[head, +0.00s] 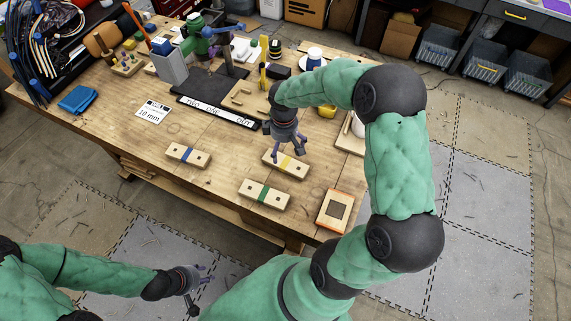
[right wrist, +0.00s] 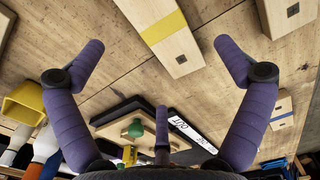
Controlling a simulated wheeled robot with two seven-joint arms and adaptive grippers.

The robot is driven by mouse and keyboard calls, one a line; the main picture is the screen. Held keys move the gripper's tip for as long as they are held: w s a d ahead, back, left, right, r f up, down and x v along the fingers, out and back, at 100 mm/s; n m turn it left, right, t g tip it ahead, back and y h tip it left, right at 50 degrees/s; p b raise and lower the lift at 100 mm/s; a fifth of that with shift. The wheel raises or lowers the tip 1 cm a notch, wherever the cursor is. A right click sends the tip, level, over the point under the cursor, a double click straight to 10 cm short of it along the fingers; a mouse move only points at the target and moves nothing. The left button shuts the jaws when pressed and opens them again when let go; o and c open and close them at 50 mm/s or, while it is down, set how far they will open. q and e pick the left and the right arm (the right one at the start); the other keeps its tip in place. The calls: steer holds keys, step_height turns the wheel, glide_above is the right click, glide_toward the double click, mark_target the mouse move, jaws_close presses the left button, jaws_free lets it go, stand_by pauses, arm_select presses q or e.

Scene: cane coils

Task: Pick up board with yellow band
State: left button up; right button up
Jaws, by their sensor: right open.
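The board with the yellow band (head: 292,166) lies flat on the wooden table near its front edge. In the right wrist view this board (right wrist: 150,22) shows at the top, beyond and between the spread fingers. My right gripper (head: 286,150) is open and empty, hanging above the board in the head view, apart from it as far as I can tell. Its fingers also show in the right wrist view (right wrist: 160,65). My left gripper (head: 200,283) is low at the left, off the table, with fingers apart and nothing in it.
A board with a blue band (head: 180,153) and one with a green band (head: 270,190) lie nearby. An orange-framed block (head: 335,210) sits at the right front. A dark tool base with a labelled strip (head: 213,110) stands behind. A 10 mm card (head: 152,111) lies left.

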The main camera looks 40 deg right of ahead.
mark_target(284, 159)
step_height(284, 159, down, 7)
steer(key=shift+d+r+b, duration=0.1)
steer(key=shift+r+b, duration=0.1)
steer(key=shift+b, duration=0.3)
steer(key=c, duration=1.2)
